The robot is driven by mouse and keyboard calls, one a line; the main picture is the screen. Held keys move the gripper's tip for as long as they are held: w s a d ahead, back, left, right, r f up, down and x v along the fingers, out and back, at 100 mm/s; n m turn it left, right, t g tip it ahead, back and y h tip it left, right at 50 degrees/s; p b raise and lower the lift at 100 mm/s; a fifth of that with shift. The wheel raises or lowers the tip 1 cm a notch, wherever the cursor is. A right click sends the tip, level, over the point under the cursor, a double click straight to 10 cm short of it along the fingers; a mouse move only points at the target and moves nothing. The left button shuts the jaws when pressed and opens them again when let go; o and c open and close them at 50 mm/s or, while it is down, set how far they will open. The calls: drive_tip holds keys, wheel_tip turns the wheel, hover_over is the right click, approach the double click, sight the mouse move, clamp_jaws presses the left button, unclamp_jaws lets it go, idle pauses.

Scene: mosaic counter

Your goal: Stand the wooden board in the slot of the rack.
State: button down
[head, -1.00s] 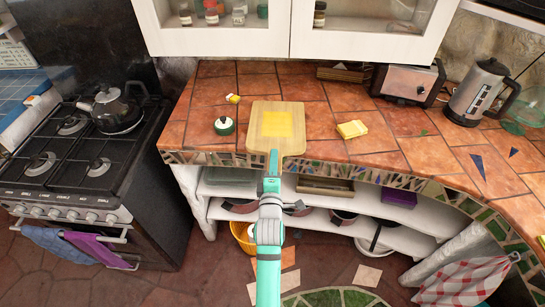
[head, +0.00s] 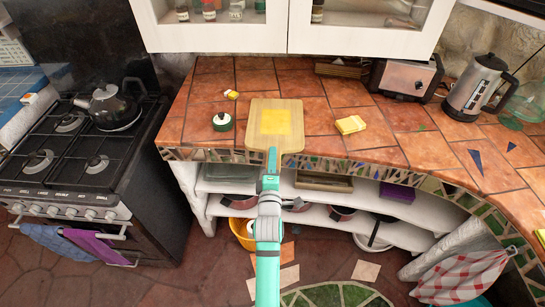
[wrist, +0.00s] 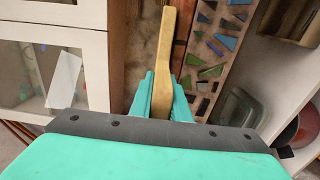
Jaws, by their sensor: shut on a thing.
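The wooden board (head: 263,140) is pale, with a yellow square patch on its face. In the head view it lies at the counter's front edge, its handle pointing toward me past the edge. My gripper (head: 271,162) is shut on that handle. In the wrist view the board (wrist: 165,55) shows as a narrow wooden strip, seen nearly edge-on, between my fingers (wrist: 163,100). I cannot tell whether the board touches the counter. The rack (head: 340,70) seems to be the low brown wooden thing at the back of the counter; its slot is too small to make out.
A toaster (head: 405,78) and a kettle (head: 476,88) stand at the back right. White cabinets (head: 215,38) hang above. The tiles between board and rack are clear.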

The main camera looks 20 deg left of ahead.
drive_tip(key=c, duration=1.6)
unclamp_jaws()
drive_tip(key=shift+f, duration=0.25)
drive_tip(key=v, duration=1.1)
drive_tip(key=shift+w+d+r, duration=0.1)
drive_tip(key=shift+r, duration=0.15)
drive_tip(key=s+d+f+m+h, duration=0.1)
drive_tip(key=s+d+f+m, duration=0.1)
drive_tip(key=s+d+m, duration=0.45)
drive_tip(key=s+d+f+m+g+h, duration=0.1)
drive_tip(key=s+d+f+m, duration=0.2)
drive_tip(key=s, duration=0.7)
drive_tip(key=s+d+f+m+h, duration=0.1)
drive_tip(key=s+d+f+m, duration=0.1)
drive_tip(key=s+d+m, duration=0.45)
drive_tip(key=s+r+m, duration=0.1)
drive_tip(key=s, duration=0.3)
drive_tip(key=s+m+h, duration=0.1)
drive_tip(key=s+m, duration=0.1)
drive_tip(key=s, duration=0.1)
drive_tip(key=s+r+m+g+h, duration=0.1)
drive_tip(key=s+m, duration=0.1)
drive_tip(key=s, duration=0.2)
drive_tip(key=shift+s+d+r, duration=0.2)
drive_tip(key=shift+s+r, duration=0.15)
